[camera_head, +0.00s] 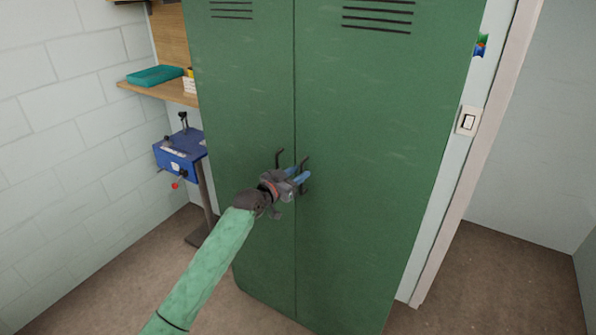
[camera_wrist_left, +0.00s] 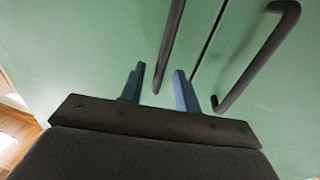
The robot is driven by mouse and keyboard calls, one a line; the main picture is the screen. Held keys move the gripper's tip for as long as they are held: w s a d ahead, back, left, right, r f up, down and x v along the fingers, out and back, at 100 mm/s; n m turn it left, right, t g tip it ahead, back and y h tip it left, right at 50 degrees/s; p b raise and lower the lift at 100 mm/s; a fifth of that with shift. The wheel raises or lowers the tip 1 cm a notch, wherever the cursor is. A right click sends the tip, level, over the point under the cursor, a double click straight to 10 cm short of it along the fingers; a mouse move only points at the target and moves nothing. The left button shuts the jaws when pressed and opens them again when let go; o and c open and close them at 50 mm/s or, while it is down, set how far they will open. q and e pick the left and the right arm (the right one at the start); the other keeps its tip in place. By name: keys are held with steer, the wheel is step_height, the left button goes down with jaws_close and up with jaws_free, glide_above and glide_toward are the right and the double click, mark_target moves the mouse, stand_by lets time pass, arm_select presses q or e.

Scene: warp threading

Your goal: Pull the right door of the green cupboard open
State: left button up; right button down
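The green cupboard (camera_head: 375,130) has two closed doors that meet at a vertical seam. The dark bar handle of the right door (camera_head: 304,163) stands just right of the seam; it also shows in the left wrist view (camera_wrist_left: 262,55), right of both fingers. The left door's handle (camera_head: 279,155) shows in the left wrist view (camera_wrist_left: 172,40) with its lower end between the fingers in the picture. My left gripper (camera_head: 297,174) is at handle height in front of the seam. Its blue fingers (camera_wrist_left: 159,84) are apart, with nothing visibly clamped. My right gripper is out of view.
A wooden shelf (camera_head: 172,92) with a teal tray (camera_head: 154,75) is left of the cupboard, above a blue machine (camera_head: 181,152) on a stand. A light switch (camera_head: 467,121) and a pale door frame are on the right. Floor in front looks clear.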

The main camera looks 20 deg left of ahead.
arm_select(q)
steer(key=shift+w+d, duration=0.15)
steer(key=shift+w, duration=0.05)
jaws_close()
steer(key=shift+s+f, duration=0.1)
steer(key=shift+s, duration=0.05)
